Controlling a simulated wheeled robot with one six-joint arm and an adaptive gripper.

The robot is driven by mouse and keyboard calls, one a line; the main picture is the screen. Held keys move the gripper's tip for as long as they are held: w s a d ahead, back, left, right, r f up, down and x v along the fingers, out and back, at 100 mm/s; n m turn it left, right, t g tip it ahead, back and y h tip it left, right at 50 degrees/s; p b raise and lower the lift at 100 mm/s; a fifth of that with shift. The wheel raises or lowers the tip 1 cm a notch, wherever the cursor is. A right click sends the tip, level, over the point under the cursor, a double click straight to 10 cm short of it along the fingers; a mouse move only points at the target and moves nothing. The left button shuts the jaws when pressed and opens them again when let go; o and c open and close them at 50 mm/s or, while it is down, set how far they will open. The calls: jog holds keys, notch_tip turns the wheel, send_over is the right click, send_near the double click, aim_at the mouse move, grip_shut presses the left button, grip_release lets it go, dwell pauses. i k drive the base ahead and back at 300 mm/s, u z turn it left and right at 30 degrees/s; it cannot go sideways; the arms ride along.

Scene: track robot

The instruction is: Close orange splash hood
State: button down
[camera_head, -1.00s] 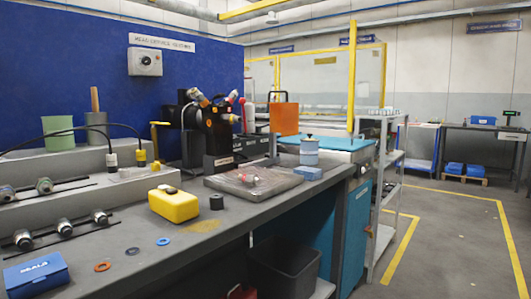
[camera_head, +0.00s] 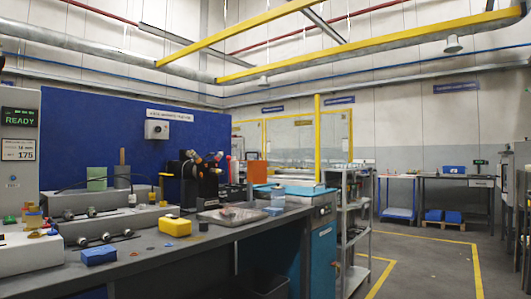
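An orange panel (camera_head: 257,173), which looks like the splash hood, stands upright at the far end of the bench, beside a teal-topped machine (camera_head: 298,190). It is small in the view, and its hinge and lower edge are hard to make out. A black device with coloured ends (camera_head: 200,178) stands to its left. My gripper and arm are not in view.
A long grey workbench (camera_head: 175,248) runs along the left, with a yellow case (camera_head: 175,226), a blue box (camera_head: 98,256) and a metal tray (camera_head: 232,216) on it. A grey shelf rack (camera_head: 352,230) stands right of the machine. Open floor (camera_head: 425,272) lies at the right.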

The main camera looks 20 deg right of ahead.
aim_at(257, 170)
jog(key=z, duration=0.7)
jog(key=i, duration=1.7)
jog(key=u, duration=0.7)
